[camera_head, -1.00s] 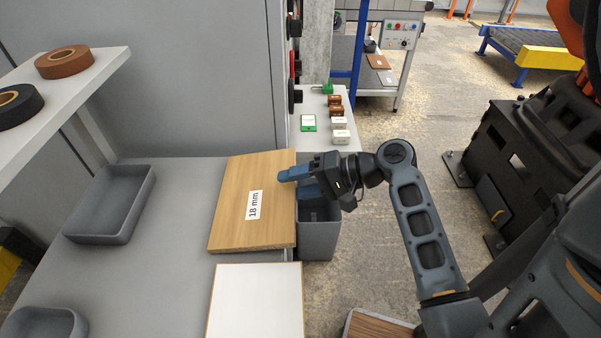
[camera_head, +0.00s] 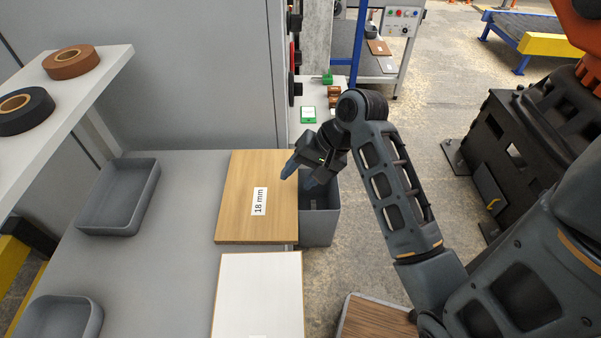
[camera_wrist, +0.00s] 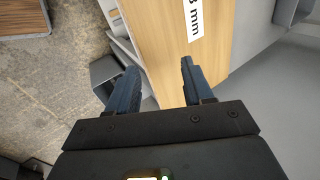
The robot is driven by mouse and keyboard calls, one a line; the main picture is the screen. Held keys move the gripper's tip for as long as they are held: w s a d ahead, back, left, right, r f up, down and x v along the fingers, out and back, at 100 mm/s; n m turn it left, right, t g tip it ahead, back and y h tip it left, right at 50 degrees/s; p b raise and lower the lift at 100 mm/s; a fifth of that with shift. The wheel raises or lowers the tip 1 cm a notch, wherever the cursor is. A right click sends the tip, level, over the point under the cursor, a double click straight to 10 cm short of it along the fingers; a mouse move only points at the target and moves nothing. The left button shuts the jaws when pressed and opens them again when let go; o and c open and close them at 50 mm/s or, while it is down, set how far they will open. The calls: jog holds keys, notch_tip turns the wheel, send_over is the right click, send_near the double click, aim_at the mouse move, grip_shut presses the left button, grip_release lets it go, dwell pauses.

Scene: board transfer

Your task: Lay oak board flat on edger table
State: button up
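The oak board (camera_head: 236,205), with a white "18 mm" label, lies on the grey edger table (camera_head: 165,270) and looks flat. Its right edge is near the table's right edge. My gripper (camera_head: 301,178) is just right of the board, by its right edge, its blue fingers pointing down and left. In the wrist view my gripper (camera_wrist: 158,78) has its fingers apart, with the oak board (camera_wrist: 165,45) showing ahead and between them. The fingers look empty, and the board does not appear clamped.
A white board (camera_head: 258,300) lies in front of the oak board. Grey trays (camera_head: 118,197) stand at the left, below a shelf with tape rolls (camera_head: 70,60). A grey bin (camera_head: 320,225) stands against the table's right side. A brown board (camera_head: 375,322) lies lower right.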

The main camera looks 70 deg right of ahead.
jog(key=shift+s+d+r, duration=0.2)
jog(key=shift+s+r, duration=0.1)
jog(key=shift+s, duration=0.45)
jog(key=shift+s+d+r, duration=0.15)
jog(key=shift+s+r, duration=0.15)
jog(key=shift+s, duration=0.45)
jog(key=o, duration=0.6)
jog(key=shift+c, duration=0.2)
